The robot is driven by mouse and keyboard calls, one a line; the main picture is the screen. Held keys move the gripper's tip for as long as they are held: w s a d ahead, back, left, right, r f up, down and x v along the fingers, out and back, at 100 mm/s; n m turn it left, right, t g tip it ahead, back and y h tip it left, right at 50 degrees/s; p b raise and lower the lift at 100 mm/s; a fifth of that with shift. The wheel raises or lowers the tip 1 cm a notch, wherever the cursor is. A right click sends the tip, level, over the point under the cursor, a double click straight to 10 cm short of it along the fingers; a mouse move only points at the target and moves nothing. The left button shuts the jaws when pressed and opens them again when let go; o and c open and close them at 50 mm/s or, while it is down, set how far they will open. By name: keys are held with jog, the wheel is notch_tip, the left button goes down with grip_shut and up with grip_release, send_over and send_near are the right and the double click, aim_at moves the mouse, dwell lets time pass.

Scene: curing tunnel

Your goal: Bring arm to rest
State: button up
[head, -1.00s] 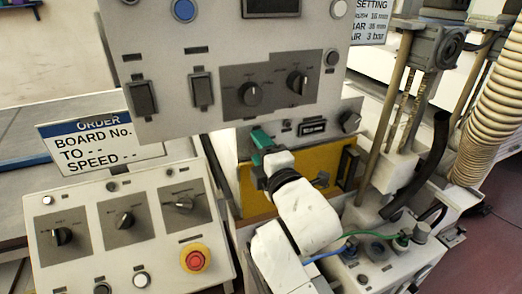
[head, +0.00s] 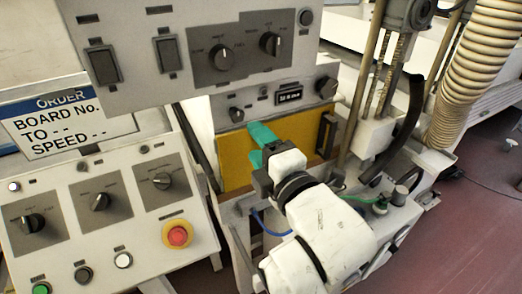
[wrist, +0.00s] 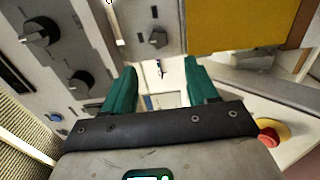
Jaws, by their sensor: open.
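My gripper (wrist: 160,95) shows in the wrist view with two green fingers spread apart and nothing between them. In the head view my gripper (head: 262,140) is at the end of my white arm, in front of a yellow panel (head: 236,160) below the upper control box. Only part of the fingers shows there, and I cannot tell whether they touch the panel. In the wrist view the yellow panel (wrist: 240,22) lies at the upper right, apart from the fingers.
A sloped control console (head: 110,235) with knobs and a red emergency button (head: 178,235) stands at the left. An order sign (head: 65,122) is behind it. The upper control box (head: 200,20) overhangs. A ribbed hose (head: 470,80) and a black hose (head: 405,130) are at the right.

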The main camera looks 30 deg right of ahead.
jog(key=shift+s, duration=0.35)
dwell(0.3)
jog(key=s+d+f+m+g, duration=0.2)
jog(key=s+f+m+g, duration=0.25)
jog(key=f, duration=0.65)
jog(key=s+d+f+m+g, duration=0.3)
jog(key=f+m+g, duration=0.15)
jog(key=f, duration=0.55)
jog(key=s+d+f+m+g, duration=0.1)
jog(key=s+f+m+g, duration=0.3)
jog(key=s+f, duration=0.3)
jog(key=s+d+f+m+g, duration=0.2)
jog(key=s+f+m+g, duration=0.2)
jog(key=s, duration=0.9)
notch_tip(320, 180, down, 4)
jog(key=shift+s+d+r+m, duration=0.2)
jog(key=shift+m, duration=0.7)
jog(key=shift+o, duration=0.2)
